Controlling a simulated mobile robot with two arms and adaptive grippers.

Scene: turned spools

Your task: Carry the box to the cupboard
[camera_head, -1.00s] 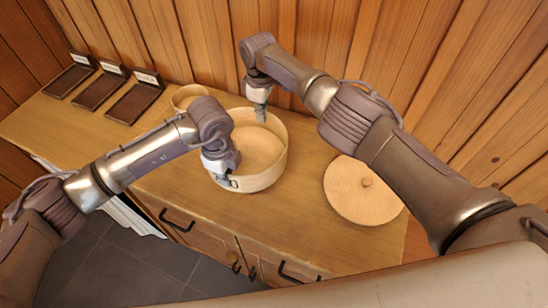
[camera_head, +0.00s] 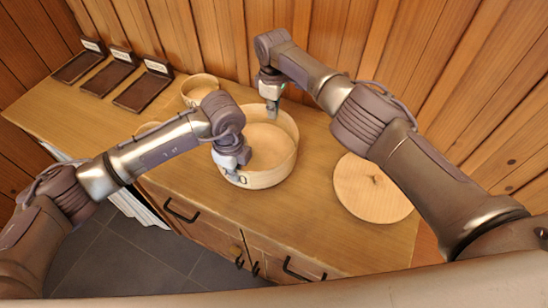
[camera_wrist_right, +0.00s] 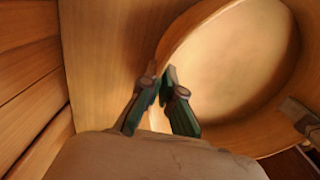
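The box (camera_head: 283,168) is a round, open, pale wooden tub on the wooden counter. It also shows in the right wrist view (camera_wrist_right: 215,128). My left gripper (camera_head: 232,172) is at its near-left rim, its fingers seeming closed on the wall, partly hidden by the wrist. My right gripper (camera_head: 272,104) is at the far rim. In the right wrist view, the fingers (camera_wrist_right: 161,80) of my right gripper sit on either side of the thin wall, close together. I cannot make out a gap under the box. No cupboard is clearly identifiable apart from the drawers and doors below the counter.
A round lid with a knob (camera_head: 366,200) lies on the counter (camera_head: 310,215) to the right. A small bowl (camera_head: 200,84) stands behind the box. Another round rim (camera_head: 147,127) shows behind my left arm. Several dark labelled trays (camera_head: 143,92) lie at the back left. A plank wall closes the back.

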